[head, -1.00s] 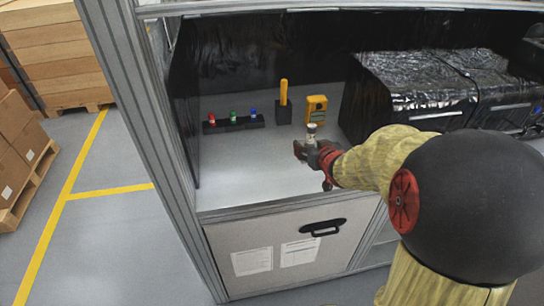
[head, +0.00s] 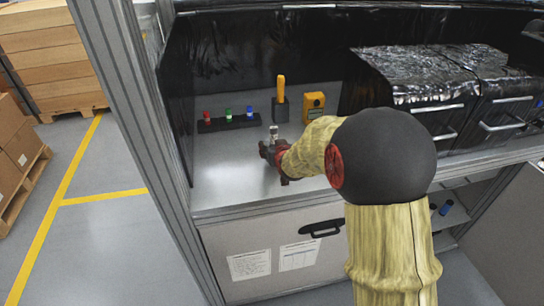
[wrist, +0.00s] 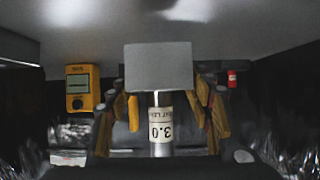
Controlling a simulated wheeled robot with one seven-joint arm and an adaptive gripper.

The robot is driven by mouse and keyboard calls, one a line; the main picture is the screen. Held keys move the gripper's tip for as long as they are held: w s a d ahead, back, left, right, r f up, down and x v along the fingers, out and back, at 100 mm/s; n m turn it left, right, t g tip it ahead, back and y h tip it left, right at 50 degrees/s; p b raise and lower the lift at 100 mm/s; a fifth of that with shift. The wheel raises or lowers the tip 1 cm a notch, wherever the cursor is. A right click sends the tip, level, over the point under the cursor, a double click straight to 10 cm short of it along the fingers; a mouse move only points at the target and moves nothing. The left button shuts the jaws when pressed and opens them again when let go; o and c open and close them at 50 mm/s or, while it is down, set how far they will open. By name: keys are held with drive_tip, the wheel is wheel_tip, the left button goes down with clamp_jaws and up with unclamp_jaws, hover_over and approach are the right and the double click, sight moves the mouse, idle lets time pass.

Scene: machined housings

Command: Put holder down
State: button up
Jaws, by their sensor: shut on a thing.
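My gripper (head: 270,151) is shut on the holder (head: 273,132), a small upright pale cylinder with a dark band, over the front part of the grey bench top (head: 225,185). My gripper hides the holder's lower part in the head view. I cannot tell whether it touches the bench.
Behind are a black rack (head: 229,124) with red, green and blue capped pieces, a dark block (head: 281,111) with a yellow handle, and a yellow meter (head: 314,107). Foil-topped dark drawers (head: 425,95) stand at right, a frame post (head: 125,110) at left. The bench front left is bare.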

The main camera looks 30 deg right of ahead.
drive_tip(key=shift+w+a+f+b, duration=0.1)
drive_tip(key=shift+w+f+b, duration=0.05)
drive_tip(key=shift+f, duration=0.8)
drive_tip(key=shift+w+a+f+b, duration=0.1)
drive_tip(key=shift+w+f+b, duration=0.05)
drive_tip(key=shift+f, duration=0.75)
drive_tip(key=shift+d+f, duration=0.1)
drive_tip(key=shift+f, duration=0.1)
drive_tip(key=o, duration=1.2)
